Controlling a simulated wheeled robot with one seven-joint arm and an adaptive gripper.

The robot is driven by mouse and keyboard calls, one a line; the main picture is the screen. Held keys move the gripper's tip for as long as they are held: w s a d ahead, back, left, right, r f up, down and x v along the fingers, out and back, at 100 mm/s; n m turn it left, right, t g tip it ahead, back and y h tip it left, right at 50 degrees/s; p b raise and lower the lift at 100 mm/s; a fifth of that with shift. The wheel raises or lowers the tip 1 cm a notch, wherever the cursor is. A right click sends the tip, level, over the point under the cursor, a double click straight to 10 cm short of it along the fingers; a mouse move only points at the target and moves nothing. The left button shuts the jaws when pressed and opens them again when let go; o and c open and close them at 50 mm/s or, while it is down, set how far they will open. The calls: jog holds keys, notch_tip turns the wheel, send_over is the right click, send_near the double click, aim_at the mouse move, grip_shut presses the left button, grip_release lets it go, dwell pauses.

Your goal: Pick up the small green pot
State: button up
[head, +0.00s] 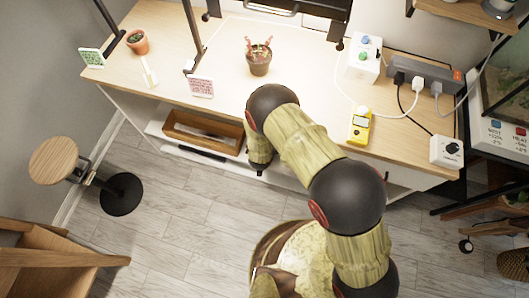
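I see no pot that is clearly green in the head view. A small brown pot (259,67) with a red and green plant stands upright on the wooden tabletop (225,75), behind my arm. My arm reaches up from the bottom right and bends down at the table's front edge. Its far end, where my gripper (259,171) is, shows only as a small dark tip below that edge. The fingers cannot be made out. The brown pot is apart from my arm.
A yellow meter (360,126), a white box (363,62) and a power strip (427,73) with cables occupy the table's right side. Lamp posts and small cards (201,87) stand at left. A round stool (54,160) stands on the floor.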

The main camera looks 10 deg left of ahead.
jog(key=c, duration=0.3)
jog(key=c, duration=1.5)
jog(key=shift+r, duration=0.1)
